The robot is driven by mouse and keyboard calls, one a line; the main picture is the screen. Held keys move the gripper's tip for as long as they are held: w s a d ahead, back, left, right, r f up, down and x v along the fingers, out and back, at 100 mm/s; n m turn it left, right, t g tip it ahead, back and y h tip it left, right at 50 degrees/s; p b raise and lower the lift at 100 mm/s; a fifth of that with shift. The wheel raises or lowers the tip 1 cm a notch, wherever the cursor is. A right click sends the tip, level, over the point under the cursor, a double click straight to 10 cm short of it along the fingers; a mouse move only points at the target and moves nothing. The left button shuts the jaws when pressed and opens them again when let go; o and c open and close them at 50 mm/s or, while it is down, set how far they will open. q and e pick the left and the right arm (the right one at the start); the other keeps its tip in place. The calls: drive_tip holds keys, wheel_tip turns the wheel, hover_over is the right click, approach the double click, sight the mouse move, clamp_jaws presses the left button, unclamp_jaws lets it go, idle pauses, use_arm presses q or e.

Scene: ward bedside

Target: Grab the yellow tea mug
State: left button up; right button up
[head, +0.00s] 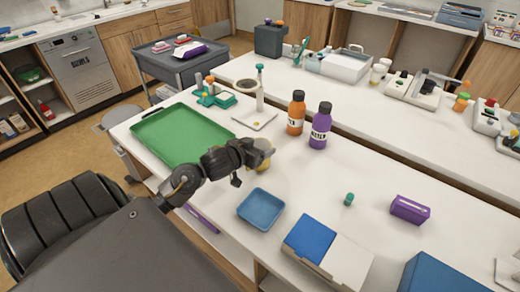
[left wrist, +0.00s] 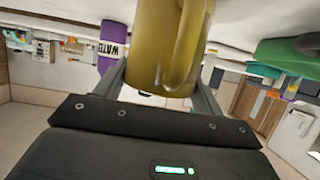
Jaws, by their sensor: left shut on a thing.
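The yellow tea mug (head: 264,150) is at the end of my left arm in the head view, partly hidden behind the gripper. In the left wrist view the mug (left wrist: 158,45) fills the top middle, with its handle towards the camera. My left gripper (head: 254,154) is shut on the mug, with one finger on each side of it in the left wrist view (left wrist: 160,85). I cannot tell whether the mug touches the table. My right gripper is not in view.
A green tray (head: 180,135) lies left of the mug. Orange (head: 296,113) and purple (head: 320,126) bottles stand behind it to the right. A blue tray (head: 260,208) lies in front. The white table (head: 370,180) has free room to the right.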

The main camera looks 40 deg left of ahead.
use_arm(q)
drive_tip(key=shift+r, duration=0.75)
drive_tip(key=s+d+r+p, duration=0.1)
drive_tip(key=s+r+p, duration=1)
drive_tip(key=s, duration=0.3)
drive_tip(key=shift+r+p, duration=0.25)
drive_tip(key=shift+p, duration=0.5)
